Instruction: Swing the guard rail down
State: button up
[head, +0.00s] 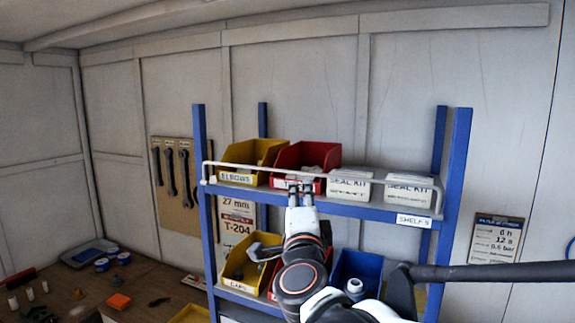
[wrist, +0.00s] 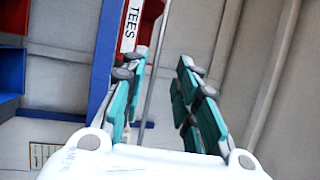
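The guard rail (head: 240,167) is a thin white bar. It is up, running across the front of the upper shelf bins, with its ends bent down toward the shelf edge. My gripper (head: 301,188) is in front of the rail, near the red bin. In the wrist view my gripper (wrist: 165,95) is open, with its teal finger pads apart. There the rail (wrist: 156,65) shows as a thin grey bar between the fingers, closer to the left one. I cannot tell whether either finger touches it.
The blue shelf rack (head: 460,165) holds a yellow bin (head: 237,178), a red bin (head: 325,155) and white seal kit boxes (head: 349,187) behind the rail. More bins, including a yellow one (head: 236,268), sit lower. A cluttered workbench (head: 145,280) is at left.

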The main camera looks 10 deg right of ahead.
aim_at(300, 174)
jog(key=p+x, duration=0.2)
jog(key=x, duration=1.1)
jog(key=shift+w+r, duration=0.1)
grip_shut()
